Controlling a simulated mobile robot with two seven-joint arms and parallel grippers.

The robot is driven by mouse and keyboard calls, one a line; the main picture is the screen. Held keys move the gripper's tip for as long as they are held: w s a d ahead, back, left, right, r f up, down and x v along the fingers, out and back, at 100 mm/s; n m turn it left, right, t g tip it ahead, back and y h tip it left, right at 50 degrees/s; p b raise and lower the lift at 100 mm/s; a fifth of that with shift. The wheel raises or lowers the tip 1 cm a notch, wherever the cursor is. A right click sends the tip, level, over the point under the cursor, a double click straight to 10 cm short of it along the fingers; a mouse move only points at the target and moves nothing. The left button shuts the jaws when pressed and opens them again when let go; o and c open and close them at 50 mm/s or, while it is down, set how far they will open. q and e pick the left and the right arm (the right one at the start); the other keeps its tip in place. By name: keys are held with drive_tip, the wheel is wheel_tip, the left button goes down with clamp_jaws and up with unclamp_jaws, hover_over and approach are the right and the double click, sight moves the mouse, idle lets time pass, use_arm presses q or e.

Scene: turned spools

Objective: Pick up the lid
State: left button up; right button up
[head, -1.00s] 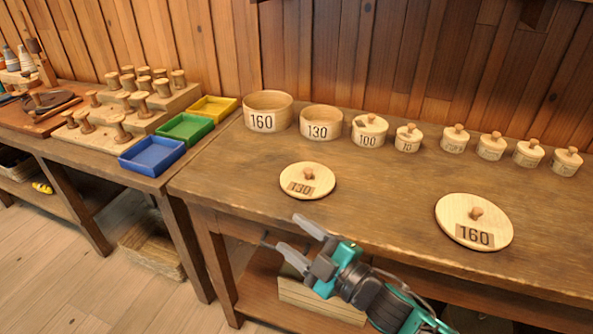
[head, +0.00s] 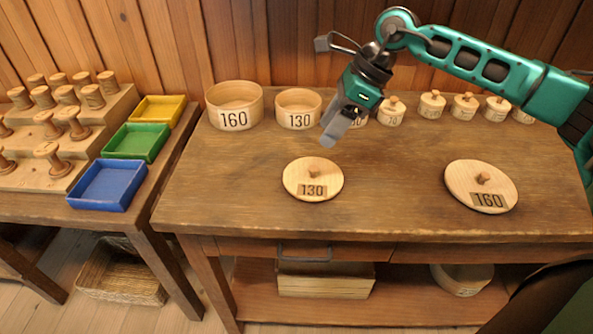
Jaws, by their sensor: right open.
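Two loose round wooden lids with knobs lie on the workbench in the head view. The lid marked 130 (head: 300,179) lies left of the middle, and the lid marked 160 (head: 463,189) lies to the right. My right gripper (head: 338,130) is open and empty, pointing down above the bench, behind and a little right of the 130 lid and apart from it. It partly hides a small lidded box behind it. The open round box marked 160 (head: 234,119) and the open box marked 130 (head: 299,121) stand at the back. My left gripper is not in view.
Several small lidded boxes (head: 431,104) stand along the back right. On the left table are blue (head: 107,201), green (head: 137,154) and yellow (head: 158,122) trays and a stepped rack of spools (head: 47,149). The bench front between the lids is clear.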

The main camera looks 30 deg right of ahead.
drive_tip(key=d, duration=0.2)
drive_tip(key=h, duration=0.1)
hover_over(314, 167)
drive_tip(key=s+d, duration=0.1)
drive_tip(key=d, duration=0.1)
wheel_tip(314, 167, down, 6)
drive_tip(key=shift+s+p+x, duration=0.15)
drive_tip(key=shift+p+x, duration=0.05)
drive_tip(key=shift+x, duration=1.2)
drive_tip(key=shift+s+p+x, duration=0.1)
drive_tip(key=shift+p+x, duration=0.05)
drive_tip(key=shift+x, duration=1.2)
drive_tip(key=shift+d, duration=0.15)
drive_tip(key=shift+c, duration=0.3)
clamp_jaws()
